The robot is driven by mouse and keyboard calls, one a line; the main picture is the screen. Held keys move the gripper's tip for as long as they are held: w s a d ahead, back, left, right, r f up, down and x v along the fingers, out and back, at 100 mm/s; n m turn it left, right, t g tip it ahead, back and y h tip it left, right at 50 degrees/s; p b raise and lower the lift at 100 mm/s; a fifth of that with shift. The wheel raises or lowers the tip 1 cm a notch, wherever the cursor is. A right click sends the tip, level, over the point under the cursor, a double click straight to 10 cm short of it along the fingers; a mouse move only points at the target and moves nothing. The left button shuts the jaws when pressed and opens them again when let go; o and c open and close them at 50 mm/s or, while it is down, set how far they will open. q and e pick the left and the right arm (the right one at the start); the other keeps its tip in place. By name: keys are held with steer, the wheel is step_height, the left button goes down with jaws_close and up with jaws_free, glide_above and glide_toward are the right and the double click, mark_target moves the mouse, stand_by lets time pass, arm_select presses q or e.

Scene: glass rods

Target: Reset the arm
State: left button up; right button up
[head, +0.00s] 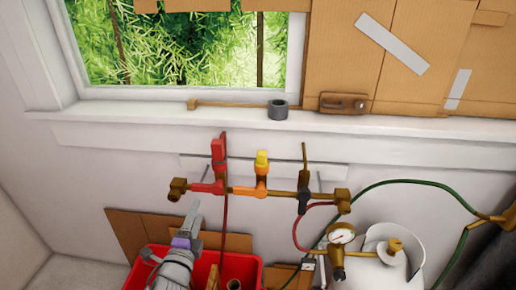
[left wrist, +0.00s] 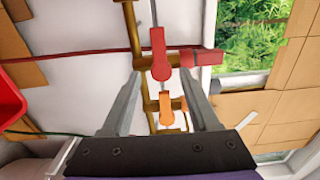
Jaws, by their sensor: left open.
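My left gripper (head: 192,222) reaches up from the bottom of the head view, in front of the wall and over a red bin (head: 253,262). It is open; in the left wrist view (left wrist: 160,78) its two grey fingers stand apart with nothing held between them. Beyond the fingers is a brass pipe (head: 240,191) with a red valve handle (head: 218,150), an orange-and-yellow one (head: 261,172) and a dark one (head: 304,192). The red handle (left wrist: 159,55) and orange handle (left wrist: 166,108) also show in the wrist view. My right gripper is not in view.
A white tank (head: 392,268) with a gauge (head: 341,235) stands at the lower right. A green hose (head: 420,182) runs to the right edge. Cardboard (head: 126,232) leans behind the bin.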

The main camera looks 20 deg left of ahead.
arm_select(q)
steer(key=shift+r, duration=0.1)
steer(key=s+d+n+g+h+p, duration=0.4)
steer(key=s+d+n+g+p, duration=0.8)
steer(key=s+d+n, duration=0.3)
steer(key=shift+s+d+f, duration=0.15)
steer(key=shift+s+f, duration=0.15)
steer(key=shift+s, duration=0.65)
steer(key=shift+w, duration=0.1)
